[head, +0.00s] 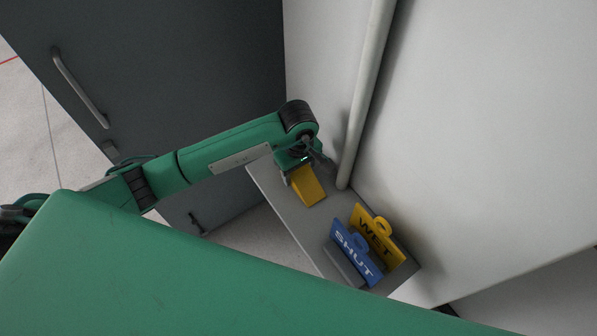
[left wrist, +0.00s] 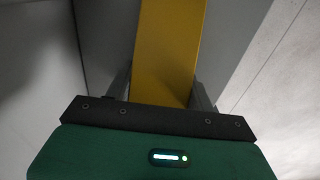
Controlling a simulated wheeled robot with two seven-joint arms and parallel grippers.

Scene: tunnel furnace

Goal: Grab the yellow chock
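The yellow chock (head: 307,186) is on the narrow grey shelf (head: 284,207), near its far end. My left gripper (head: 298,170) is at the chock's upper end in the head view. In the left wrist view the chock (left wrist: 168,50) runs up the middle from between my two dark fingers (left wrist: 161,92). One finger is close along each side, with no clear gap. I cannot tell whether they press on it. The finger tips are partly hidden by the chock and the gripper body. My right gripper is not in view.
A yellow WET sign (head: 377,236) and a blue SHUT sign (head: 356,254) stand at the near end of the shelf. A pale vertical pipe (head: 366,95) and a white wall are close behind it. A dark grey cabinet (head: 190,70) is at the left.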

